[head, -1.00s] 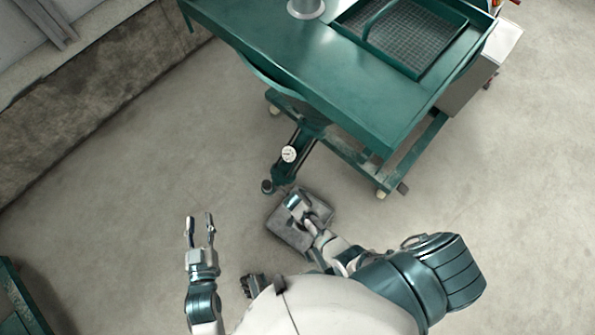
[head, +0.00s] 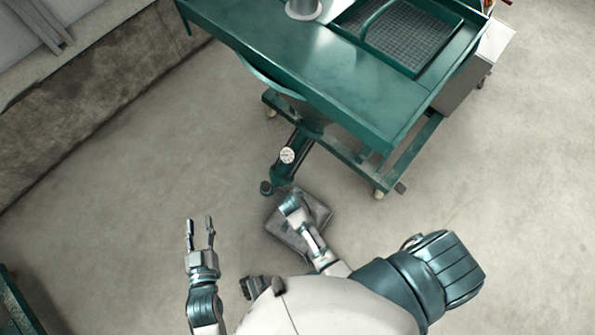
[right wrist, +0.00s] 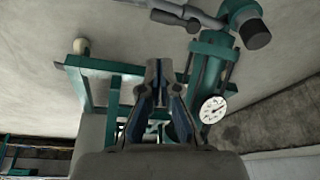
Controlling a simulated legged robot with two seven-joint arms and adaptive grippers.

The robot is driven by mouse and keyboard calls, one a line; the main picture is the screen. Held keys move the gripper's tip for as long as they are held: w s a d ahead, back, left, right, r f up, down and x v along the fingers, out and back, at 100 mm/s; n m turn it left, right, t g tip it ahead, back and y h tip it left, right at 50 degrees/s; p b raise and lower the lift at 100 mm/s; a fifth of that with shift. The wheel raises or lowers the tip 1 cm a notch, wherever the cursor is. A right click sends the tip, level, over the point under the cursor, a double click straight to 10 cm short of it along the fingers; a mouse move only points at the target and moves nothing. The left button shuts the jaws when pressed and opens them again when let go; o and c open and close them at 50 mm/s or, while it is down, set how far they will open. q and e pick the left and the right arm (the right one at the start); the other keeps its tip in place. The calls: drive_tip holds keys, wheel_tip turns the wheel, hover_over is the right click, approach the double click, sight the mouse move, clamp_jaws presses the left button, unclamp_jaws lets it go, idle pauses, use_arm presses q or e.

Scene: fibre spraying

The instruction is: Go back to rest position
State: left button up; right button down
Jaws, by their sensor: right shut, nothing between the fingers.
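My left gripper (head: 200,234) is open and empty at the lower left of the head view, over bare floor. My right arm reaches forward over a grey plate on the floor in the head view. Its fingers are hard to make out there. In the right wrist view my right gripper (right wrist: 158,70) is shut and empty, its fingertips together. Behind it, apart from the fingers as far as I can tell, stands the green frame of the machine with a round dial gauge (right wrist: 212,109).
A green table machine (head: 330,75) with a mesh tray (head: 405,35) fills the upper middle. Its dial gauge (head: 287,155) and lower post stand just beyond my right arm. A grey plate (head: 318,212) lies on the floor.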

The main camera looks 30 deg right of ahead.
use_arm(q)
drive_tip(key=shift+d, duration=0.15)
use_arm(e)
drive_tip(key=shift+d, duration=0.15)
